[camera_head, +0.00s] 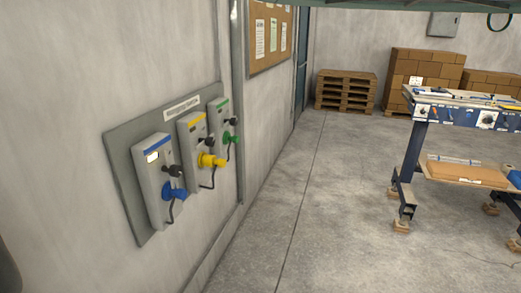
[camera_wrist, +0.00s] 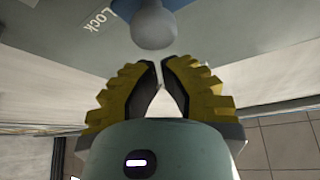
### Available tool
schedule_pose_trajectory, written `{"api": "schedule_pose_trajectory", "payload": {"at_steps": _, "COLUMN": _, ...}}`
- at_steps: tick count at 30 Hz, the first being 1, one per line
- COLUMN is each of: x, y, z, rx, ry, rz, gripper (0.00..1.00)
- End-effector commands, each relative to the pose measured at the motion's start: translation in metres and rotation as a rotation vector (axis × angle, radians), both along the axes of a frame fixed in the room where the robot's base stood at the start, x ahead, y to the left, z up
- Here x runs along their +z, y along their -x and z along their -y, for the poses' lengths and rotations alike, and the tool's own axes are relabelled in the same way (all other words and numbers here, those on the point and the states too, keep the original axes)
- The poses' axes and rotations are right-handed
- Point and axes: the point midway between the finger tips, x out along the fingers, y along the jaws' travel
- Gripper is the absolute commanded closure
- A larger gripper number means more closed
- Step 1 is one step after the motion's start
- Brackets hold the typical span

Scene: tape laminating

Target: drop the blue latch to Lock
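In the head view, the blue-striped switch box (camera_head: 158,185) is the nearest of three on a grey wall panel (camera_head: 126,182). It has a blue round part (camera_head: 174,191), a black knob (camera_head: 175,171) and a dark cable. In the wrist view, a white "Lock" label (camera_wrist: 101,20) is at the upper left. A rounded grey knob (camera_wrist: 154,27) hangs beside it below a blue part (camera_wrist: 162,3). My gripper (camera_wrist: 159,62) is just below the knob in the picture, apart from it. Its yellow fingers have a narrow, empty gap between the tips. My gripper is not visible in the head view.
The yellow (camera_head: 192,142) and green (camera_head: 221,125) switch boxes stand just beyond the blue one on the panel. A workbench (camera_head: 455,110) is on the right. A pallet stack (camera_head: 345,90) and cartons (camera_head: 425,68) are at the back. The floor between is clear.

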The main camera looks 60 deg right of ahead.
Motion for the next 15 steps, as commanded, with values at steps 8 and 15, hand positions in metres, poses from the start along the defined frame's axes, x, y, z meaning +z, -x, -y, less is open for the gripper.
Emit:
{"api": "schedule_pose_trajectory", "payload": {"at_steps": 8, "x": -0.023, "y": -0.001, "z": 0.003, "rx": -0.005, "ry": -0.076, "rz": -0.021, "gripper": 1.00}}
{"api": "schedule_pose_trajectory", "payload": {"at_steps": 15, "x": -0.027, "y": -0.001, "z": 0.002, "rx": -0.002, "ry": -0.090, "rz": -0.029, "gripper": 1.00}}
